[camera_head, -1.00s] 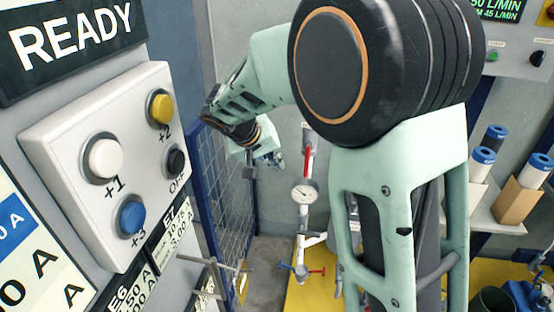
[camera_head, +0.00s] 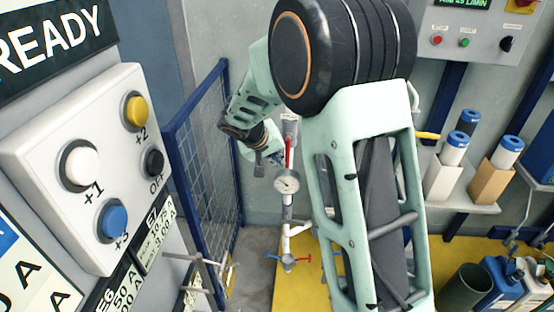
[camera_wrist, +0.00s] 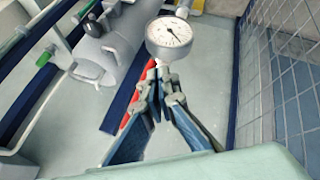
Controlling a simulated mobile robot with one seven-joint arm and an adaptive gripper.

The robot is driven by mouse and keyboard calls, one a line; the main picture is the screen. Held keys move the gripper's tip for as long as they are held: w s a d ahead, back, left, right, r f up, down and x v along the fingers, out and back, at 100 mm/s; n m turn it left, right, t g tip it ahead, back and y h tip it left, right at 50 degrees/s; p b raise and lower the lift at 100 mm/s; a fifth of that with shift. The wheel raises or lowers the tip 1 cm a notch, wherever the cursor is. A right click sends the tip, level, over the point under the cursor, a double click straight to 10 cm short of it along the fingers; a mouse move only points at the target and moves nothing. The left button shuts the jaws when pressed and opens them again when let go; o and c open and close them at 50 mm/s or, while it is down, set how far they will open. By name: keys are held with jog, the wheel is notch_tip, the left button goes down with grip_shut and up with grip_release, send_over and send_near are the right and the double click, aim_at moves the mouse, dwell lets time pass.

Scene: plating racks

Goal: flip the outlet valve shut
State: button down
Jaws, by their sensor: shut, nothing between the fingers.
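A white vertical pipe carries a long red lever (camera_head: 289,152), which stands upright along the pipe just above a round dial gauge (camera_head: 287,181). No readable label shows whether this is the outlet valve. In the wrist view the red lever (camera_wrist: 127,118) is partly hidden behind my fingers, and the gauge (camera_wrist: 169,37) is just beyond the fingertips. My gripper (camera_wrist: 160,82) is shut and empty, close beside the lever; I cannot tell whether they touch. In the head view my gripper (camera_head: 273,158) is small, left of the lever.
Small red and blue handles (camera_head: 288,258) sit low on the pipe. A blue-framed mesh fence (camera_head: 205,165) stands left of the pipe. A button panel (camera_head: 85,165) fills the near left. Filter cartridges (camera_head: 455,150) stand on a shelf at right.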

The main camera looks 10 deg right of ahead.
jog(key=shift+f+b, duration=0.15)
jog(key=shift+b, duration=0.35)
jog(key=shift+d+f+n+h+b, duration=0.15)
jog(key=shift+d+n+h+b, duration=0.15)
jog(key=shift+h+b, duration=0.6)
jog(key=h+b, duration=0.1)
jog(key=b, duration=0.1)
jog(key=d+n+h+b, duration=0.1)
jog(key=h+b, duration=0.1)
jog(key=d+g+h+b, duration=0.1)
jog(key=shift+s+f+n+h+b, duration=0.25)
jog(key=shift+s+n+h+b, duration=0.05)
jog(key=shift+s+n+b, duration=0.1)
jog(key=shift+s+d+r+n+t+h+b, duration=0.15)
jog(key=shift+d+r+n+t+h+b, duration=0.35)
jog(key=shift+h, duration=0.85)
jog(key=shift+s+d+r+n+g+h+b, duration=0.1)
jog(key=shift+d+r+n+h+b, duration=0.2)
jog(key=shift+d+r+n+h, duration=0.65)
jog(key=shift+s+d+r+n+t+h+b, duration=0.15)
jog(key=shift+d+n+t+h+b, duration=0.2)
jog(key=shift+n+h, duration=0.95)
jog(key=shift+d+f+m+h, duration=0.1)
jog(key=shift+m+h, duration=0.3)
jog(key=shift+m, duration=0.05)
